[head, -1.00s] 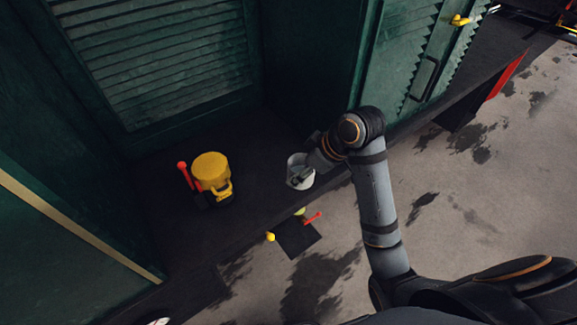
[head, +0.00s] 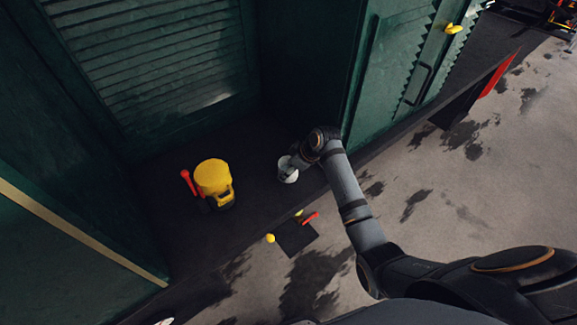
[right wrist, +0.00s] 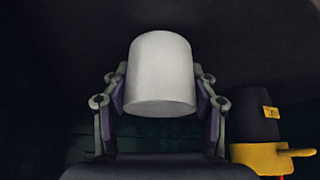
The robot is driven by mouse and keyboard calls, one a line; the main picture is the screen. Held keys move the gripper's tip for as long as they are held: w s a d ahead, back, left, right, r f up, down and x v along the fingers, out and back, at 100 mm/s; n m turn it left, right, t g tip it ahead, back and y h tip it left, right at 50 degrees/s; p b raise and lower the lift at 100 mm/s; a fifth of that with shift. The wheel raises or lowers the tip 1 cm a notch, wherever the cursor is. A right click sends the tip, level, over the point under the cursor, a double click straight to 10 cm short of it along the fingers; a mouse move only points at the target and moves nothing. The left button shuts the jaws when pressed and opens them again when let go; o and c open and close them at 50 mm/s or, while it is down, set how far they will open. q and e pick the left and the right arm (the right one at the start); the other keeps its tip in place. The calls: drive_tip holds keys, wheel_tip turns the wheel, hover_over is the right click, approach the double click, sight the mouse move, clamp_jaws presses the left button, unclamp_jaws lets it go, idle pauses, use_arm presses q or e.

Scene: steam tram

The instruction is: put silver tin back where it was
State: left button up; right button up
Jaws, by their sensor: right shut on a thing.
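The silver tin (head: 288,174) is a small pale cylinder over the dark platform floor, just right of the yellow lamp-like object in the head view. In the right wrist view the tin (right wrist: 161,75) fills the space between the two fingers. My right gripper (right wrist: 161,100) is shut on the tin, one finger against each side. In the head view the right gripper (head: 295,162) reaches the tin from the right and is partly hidden by the arm. I cannot tell whether the tin touches the floor. My left gripper is out of view.
A yellow lamp-like object (head: 213,178) with a dark base stands left of the tin, beside a red-knobbed lever (head: 186,176). A dark step (head: 296,236) with yellow and red handles sits below the platform edge. Green louvred panels (head: 150,55) close the back. Dark floor between is clear.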

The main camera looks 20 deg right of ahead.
drive_tip(key=shift+f, duration=0.2)
drive_tip(key=o, duration=1.3)
drive_tip(key=shift+r, duration=0.15)
drive_tip(key=shift+r, duration=0.25)
drive_tip(key=b+v, duration=0.1)
drive_tip(key=v, duration=1)
drive_tip(key=shift+s+d+r+b, duration=0.15)
drive_tip(key=shift+s+r+b, duration=0.05)
drive_tip(key=shift+r+b, duration=0.1)
